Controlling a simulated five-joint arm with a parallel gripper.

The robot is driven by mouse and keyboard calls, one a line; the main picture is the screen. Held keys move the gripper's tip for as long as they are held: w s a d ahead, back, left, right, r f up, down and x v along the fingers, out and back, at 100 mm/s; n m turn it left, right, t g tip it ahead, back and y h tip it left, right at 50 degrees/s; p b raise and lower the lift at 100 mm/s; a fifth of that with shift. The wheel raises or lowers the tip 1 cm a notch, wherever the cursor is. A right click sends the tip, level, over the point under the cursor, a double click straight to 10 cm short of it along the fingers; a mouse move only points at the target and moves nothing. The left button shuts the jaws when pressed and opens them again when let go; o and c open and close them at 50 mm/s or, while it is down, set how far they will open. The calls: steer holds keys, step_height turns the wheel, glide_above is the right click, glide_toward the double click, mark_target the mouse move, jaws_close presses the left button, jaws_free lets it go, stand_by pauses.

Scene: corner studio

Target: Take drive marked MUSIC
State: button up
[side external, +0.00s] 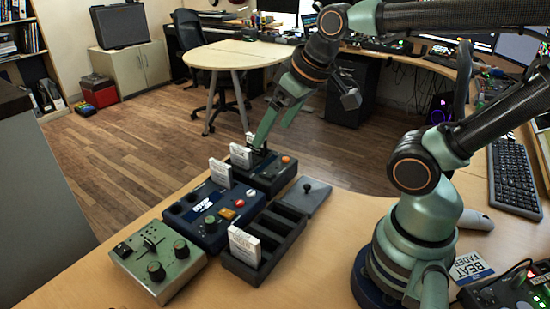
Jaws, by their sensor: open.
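Several white, card-like drives stand upright, and their lettering is too small to read, so I cannot tell which is marked MUSIC. One drive (241,156) stands at the dark blue far box (268,182), one (220,173) at the blue middle box (212,215), and one (244,246) in the near end of a black slotted tray (275,262). My gripper (268,138) is open and points down over the far box, close beside its drive. A small pale patch shows behind my finger. I cannot tell whether the gripper touches the drive.
A green box with knobs (158,259) sits at the near left. A BEAT FADER label (470,268), keyboard (512,178) and controller are at right. Table front centre is clear.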

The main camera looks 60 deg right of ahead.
steer(key=m+g, duration=0.6)
steer(key=m, duration=1.2)
glide_above(240, 147)
step_height(240, 147, down, 6)
steer(key=f, duration=0.6)
steer(key=shift+s+a+f, duration=0.15)
steer(key=shift+a+f, duration=0.05)
steer(key=shift+f, duration=0.15)
steer(key=shift+d+f, duration=0.2)
steer(key=shift+f, duration=2.45)
steer(key=c, duration=1.2)
